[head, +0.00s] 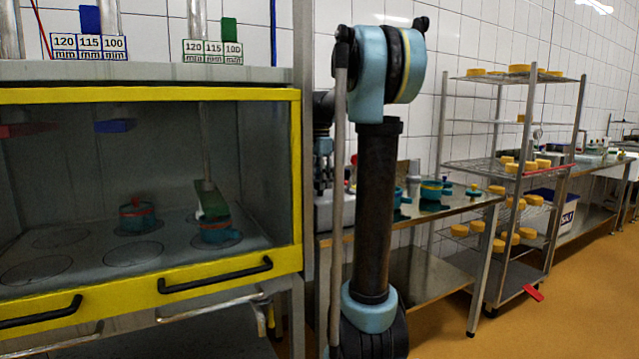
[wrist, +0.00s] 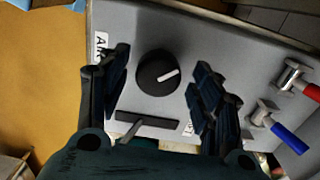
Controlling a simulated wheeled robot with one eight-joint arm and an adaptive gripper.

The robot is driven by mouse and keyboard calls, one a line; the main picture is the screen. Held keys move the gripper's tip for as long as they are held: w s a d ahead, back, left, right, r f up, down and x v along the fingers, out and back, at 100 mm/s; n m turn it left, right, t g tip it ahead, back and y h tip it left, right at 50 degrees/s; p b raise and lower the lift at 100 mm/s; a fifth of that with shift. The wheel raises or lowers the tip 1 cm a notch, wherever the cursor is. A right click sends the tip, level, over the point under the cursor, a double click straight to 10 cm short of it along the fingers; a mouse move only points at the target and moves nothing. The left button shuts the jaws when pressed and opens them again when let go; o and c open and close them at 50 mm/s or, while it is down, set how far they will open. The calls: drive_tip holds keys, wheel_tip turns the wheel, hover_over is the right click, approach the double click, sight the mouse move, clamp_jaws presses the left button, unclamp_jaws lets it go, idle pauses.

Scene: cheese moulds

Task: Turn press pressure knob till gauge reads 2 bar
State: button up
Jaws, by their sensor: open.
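The pressure knob (wrist: 155,72) shows in the wrist view as a round black dial with a white pointer line, which points right and slightly up. It sits on a grey panel (wrist: 230,48) with a partly covered white label at its left. My gripper (wrist: 161,68) is open, with one dark finger to the left of the knob and one to the right. Gaps show between the knob and both fingers; I cannot tell the depth. No gauge face is visible in either view. The head view does not show my gripper; my arm stands in its middle.
Right of the knob are a red-handled valve (wrist: 312,91) and a blue-handled valve (wrist: 290,138). A black slot with a grey lever (wrist: 132,129) lies below the knob. A yellow-framed press cabinet (head: 200,95) holds teal moulds. A rack (head: 520,165) holds yellow cheeses.

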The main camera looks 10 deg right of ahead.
drive_tip(key=shift+r, duration=0.15)
wheel_tip(320, 180, up, 12)
idle(0.5)
drive_tip(key=shift+f, duration=0.25)
drive_tip(key=s+f+n+t, duration=0.2)
drive_tip(key=s+f+n, duration=1.2)
drive_tip(key=s+f, duration=2.1)
drive_tip(key=shift+f+n, duration=0.3)
drive_tip(key=shift+f, duration=0.45)
drive_tip(key=shift+w+f, duration=0.2)
drive_tip(key=shift+w, duration=0.15)
